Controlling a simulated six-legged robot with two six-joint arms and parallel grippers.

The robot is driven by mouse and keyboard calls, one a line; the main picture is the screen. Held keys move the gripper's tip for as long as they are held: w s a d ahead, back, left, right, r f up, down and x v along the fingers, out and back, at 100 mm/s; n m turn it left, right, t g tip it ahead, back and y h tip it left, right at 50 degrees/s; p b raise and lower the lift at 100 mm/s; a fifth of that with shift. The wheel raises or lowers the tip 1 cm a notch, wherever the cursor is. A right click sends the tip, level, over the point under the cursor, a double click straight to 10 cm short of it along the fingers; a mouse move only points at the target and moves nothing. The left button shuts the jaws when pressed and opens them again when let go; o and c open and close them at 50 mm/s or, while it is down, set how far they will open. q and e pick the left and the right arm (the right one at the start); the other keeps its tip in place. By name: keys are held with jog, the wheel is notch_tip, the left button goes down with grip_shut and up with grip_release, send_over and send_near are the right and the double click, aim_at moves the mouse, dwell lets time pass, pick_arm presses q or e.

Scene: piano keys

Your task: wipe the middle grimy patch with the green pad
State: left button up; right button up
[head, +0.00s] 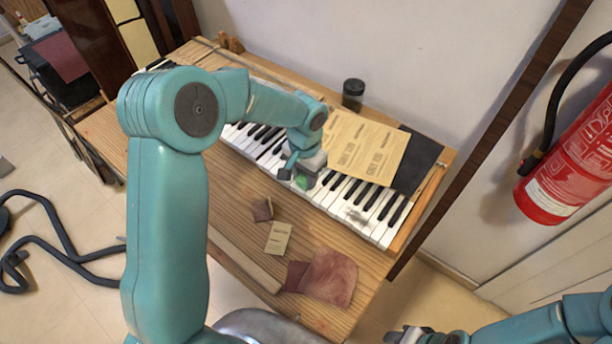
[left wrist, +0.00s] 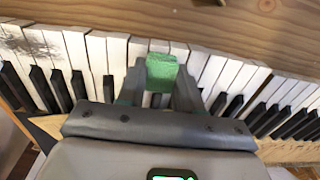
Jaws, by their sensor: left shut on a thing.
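My left gripper (head: 302,172) is shut on the green pad (head: 304,183), low over the middle of the piano keys (head: 375,208). In the left wrist view the pad (left wrist: 162,71) sits between the two fingers (left wrist: 160,88), over white keys. Whether it touches them I cannot tell. One dark grimy patch (head: 355,215) shows on white keys to the right of the gripper; it also shows in the left wrist view (left wrist: 24,42) at the far left. No other patch is clear; the arm and pad hide some keys. My right gripper (head: 408,336) is partly visible at the bottom edge, its jaws unclear.
The keys lie on a wooden bench (head: 240,195). Yellow papers (head: 362,147) and a dark jar (head: 353,93) are behind them. A reddish cloth (head: 328,277), a small card (head: 278,238) and a brown block (head: 262,210) lie in front. A red extinguisher (head: 570,170) hangs at right.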

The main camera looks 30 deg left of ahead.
pick_arm(q)
jog(key=shift+a+r, duration=0.1)
jog(key=shift+r, duration=0.25)
jog(key=shift+r+p, duration=0.4)
jog(key=shift+r, duration=0.25)
jog(key=shift+s+d+r+p, duration=0.2)
jog(key=shift+r+p, duration=0.2)
jog(key=shift+r, duration=0.25)
jog(key=shift+w+a+r+p, duration=0.1)
jog(key=shift+w+r+p, duration=0.15)
jog(key=shift+r+p, duration=0.65)
notch_tip(320, 180, up, 3)
jog(key=shift+s+f+p, duration=0.15)
jog(key=shift+f+p, duration=0.05)
jog(key=shift+p, duration=0.35)
jog(key=shift+r, duration=0.1)
